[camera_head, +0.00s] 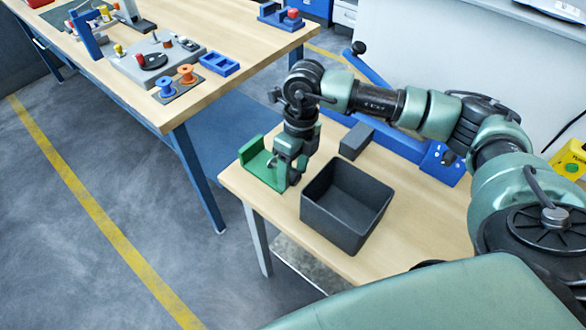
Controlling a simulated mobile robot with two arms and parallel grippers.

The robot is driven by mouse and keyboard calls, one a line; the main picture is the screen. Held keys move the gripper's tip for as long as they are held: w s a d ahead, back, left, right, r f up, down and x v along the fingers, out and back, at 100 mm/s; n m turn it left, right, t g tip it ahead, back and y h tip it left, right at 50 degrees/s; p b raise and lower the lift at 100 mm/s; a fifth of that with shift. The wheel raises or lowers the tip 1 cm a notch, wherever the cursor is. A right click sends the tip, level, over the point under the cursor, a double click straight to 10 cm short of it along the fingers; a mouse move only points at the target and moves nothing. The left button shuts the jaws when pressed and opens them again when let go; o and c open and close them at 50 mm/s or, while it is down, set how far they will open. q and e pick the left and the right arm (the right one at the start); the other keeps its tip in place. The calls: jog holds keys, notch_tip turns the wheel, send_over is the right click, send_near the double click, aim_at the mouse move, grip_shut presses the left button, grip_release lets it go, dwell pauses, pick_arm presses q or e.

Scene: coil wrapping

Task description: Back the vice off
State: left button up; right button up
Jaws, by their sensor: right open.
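No part is plainly recognisable as a vice. A blue block with a raised side and a red part (283,15) stands at the right end of the far bench and may be it. My right gripper (286,174) points down over the near table, open, with its fingers beside a green open-sided bracket (257,166). The fingers overlap the bracket's right side in the picture; whether they touch it is unclear. My left gripper is out of view.
A dark open bin (345,204) and a grey block (356,141) are close to the right gripper. A long blue bar with a black knob (359,47) runs behind my right arm. The far bench holds a grey plate (130,68), spools (186,74) and a blue tray (220,64).

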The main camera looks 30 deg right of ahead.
grip_shut()
jog(key=h+b, duration=0.1)
jog(key=t+h+b, duration=0.1)
jog(key=shift+a+f+h+b, duration=0.35)
jog(key=shift+h+b, duration=0.05)
jog(key=shift+s+r+t+h+b, duration=0.1)
jog(key=shift+r+t+h+b, duration=0.1)
jog(key=shift+t+h+b, duration=0.3)
jog(key=shift+r, duration=0.1)
grip_release()
